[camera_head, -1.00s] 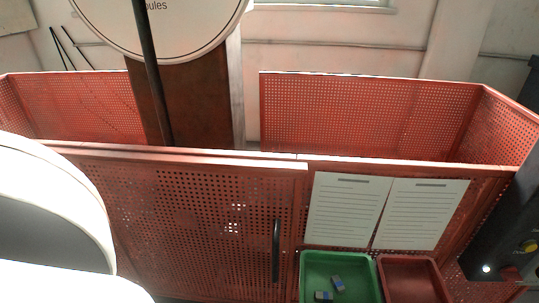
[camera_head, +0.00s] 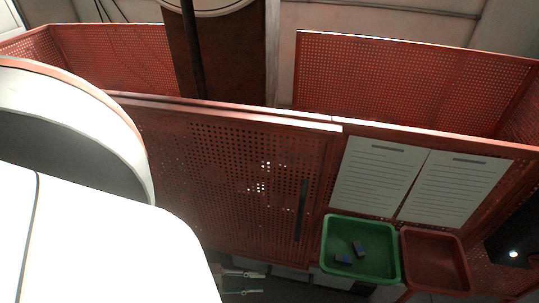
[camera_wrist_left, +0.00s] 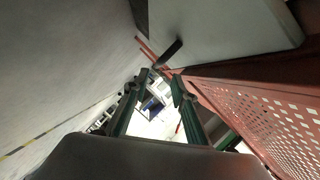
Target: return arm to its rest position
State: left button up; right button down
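My left arm (camera_head: 110,225), large and white, fills the lower left of the head view. My left gripper (camera_wrist_left: 161,82) shows in the left wrist view, its two dark fingers spread apart. No object is held between them; a bright, cluttered background with a small blue patch shows through the gap. A red perforated panel stands close to the right of the fingers there. My left fingers cannot be made out in the head view. My right gripper is in neither view.
A red perforated guard (camera_head: 225,185) with a dark handle crosses the head view. Two printed sheets (camera_head: 375,178) hang on it. A green bin (camera_head: 335,232) holds small dark blocks (camera_head: 360,248); an empty red bin (camera_head: 437,262) is beside it. Small metallic items (camera_head: 240,274) lie below.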

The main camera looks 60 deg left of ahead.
pick_arm(q)
jog(key=shift+s+a+r, duration=0.2)
jog(key=shift+s+a, duration=0.05)
jog(key=shift+s, duration=0.4)
